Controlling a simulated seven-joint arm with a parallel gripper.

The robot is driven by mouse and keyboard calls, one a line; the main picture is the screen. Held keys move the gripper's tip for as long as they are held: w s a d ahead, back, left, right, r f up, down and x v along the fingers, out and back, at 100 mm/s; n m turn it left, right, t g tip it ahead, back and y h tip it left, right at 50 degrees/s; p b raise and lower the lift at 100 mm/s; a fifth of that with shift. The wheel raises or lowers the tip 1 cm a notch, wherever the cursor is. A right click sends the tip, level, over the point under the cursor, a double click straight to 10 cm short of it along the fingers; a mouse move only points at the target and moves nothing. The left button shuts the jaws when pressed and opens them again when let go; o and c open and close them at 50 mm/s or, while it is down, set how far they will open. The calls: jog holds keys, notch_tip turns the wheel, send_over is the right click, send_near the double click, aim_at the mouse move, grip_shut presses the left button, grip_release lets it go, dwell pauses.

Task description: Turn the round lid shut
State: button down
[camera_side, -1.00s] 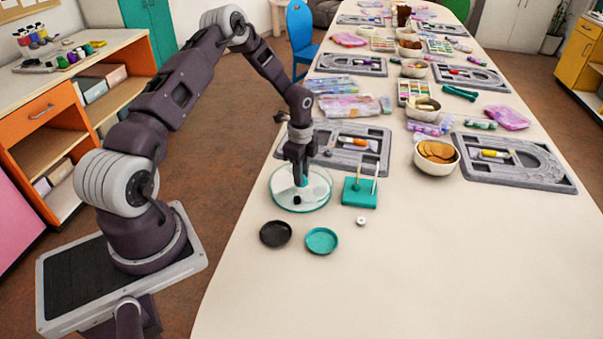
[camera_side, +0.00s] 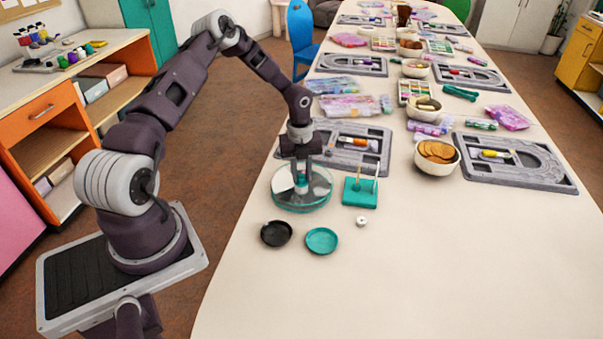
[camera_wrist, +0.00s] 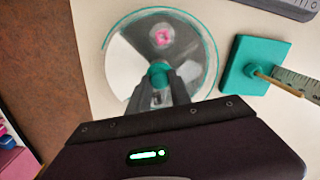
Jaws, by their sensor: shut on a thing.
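The round lid (camera_side: 318,196) is a clear disc with a pale wedge at its left, sitting on a round teal-edged dish (camera_side: 303,207) on the table. In the wrist view the lid (camera_wrist: 200,62) shows clear and white sectors and a teal knob (camera_wrist: 158,72) at its middle. A small pink thing (camera_wrist: 162,36) shows in the dish near the far rim; I cannot tell if the lid covers it. My gripper (camera_side: 301,182) points down over the lid. In the wrist view its fingers (camera_wrist: 160,84) are shut on the knob and hide part of it.
A teal block (camera_side: 360,193) with upright sticks stands close to the right of the dish. A black dish (camera_side: 276,234), a teal dish (camera_side: 322,241) and a small white ring (camera_side: 361,221) lie in front. A grey tray (camera_side: 375,168) lies behind.

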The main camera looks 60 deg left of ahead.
aim_at(301, 176)
jog(key=m, duration=0.5)
dwell(0.6)
jog(key=c, duration=1.2)
grip_release()
jog(key=shift+o, duration=0.2)
notch_tip(301, 176, up, 7)
jog(key=shift+s+r, duration=0.1)
